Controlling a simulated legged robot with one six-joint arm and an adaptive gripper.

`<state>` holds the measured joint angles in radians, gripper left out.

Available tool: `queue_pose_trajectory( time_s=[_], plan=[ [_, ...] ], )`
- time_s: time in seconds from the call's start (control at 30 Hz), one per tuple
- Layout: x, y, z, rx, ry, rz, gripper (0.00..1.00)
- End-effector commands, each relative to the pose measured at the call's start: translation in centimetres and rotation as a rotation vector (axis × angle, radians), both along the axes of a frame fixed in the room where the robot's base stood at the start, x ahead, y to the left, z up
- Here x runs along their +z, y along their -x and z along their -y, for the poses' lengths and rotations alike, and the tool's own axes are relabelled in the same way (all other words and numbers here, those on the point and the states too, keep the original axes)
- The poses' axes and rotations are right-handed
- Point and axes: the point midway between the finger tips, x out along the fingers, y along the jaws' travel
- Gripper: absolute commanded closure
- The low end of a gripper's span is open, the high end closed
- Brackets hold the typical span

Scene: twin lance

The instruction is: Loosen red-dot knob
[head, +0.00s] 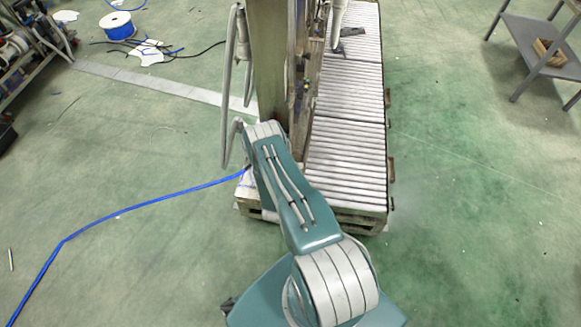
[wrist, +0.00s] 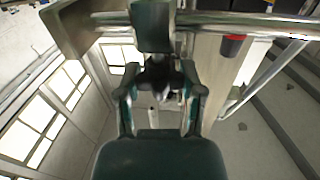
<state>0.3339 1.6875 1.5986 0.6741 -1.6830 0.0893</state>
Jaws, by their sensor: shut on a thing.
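In the wrist view my gripper (wrist: 160,82) is shut on a small dark knob-like part (wrist: 158,72), just below a dark green block (wrist: 152,25) on a chrome rail. The fingers hide most of this part, and I cannot see a red dot on it. A separate dark piece with a red face (wrist: 233,44) sits to the right, under the rail and apart from my fingers. In the head view my arm reaches to the upright post, and my gripper and any knob are hidden there.
The wooden post (head: 268,60) stands beside the roller conveyor (head: 346,150). A blue hose (head: 120,212) crosses the floor at left. A grey shelf table (head: 540,45) is at far right. Chrome rails (wrist: 245,20) run close above my gripper. The green floor at right is clear.

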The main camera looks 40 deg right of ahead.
Motion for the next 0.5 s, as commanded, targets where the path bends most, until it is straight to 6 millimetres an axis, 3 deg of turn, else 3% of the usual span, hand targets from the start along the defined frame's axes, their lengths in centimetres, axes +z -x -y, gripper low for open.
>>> queue_pose_trajectory(
  time_s=[0.1, 0.13, 0.2, 0.5],
  plan=[
    [0.16, -0.25, 0.05, 0.001, 0.001, 0.006, 0.97],
    [0.16, -0.25, 0.05, 0.001, 0.001, 0.006, 0.41],
    [0.16, -0.24, 0.05, 0.001, 0.001, 0.006, 0.14],
    [0.07, -0.11, 0.02, 0.0, 0.001, 0.003, 0.14]
  ],
)
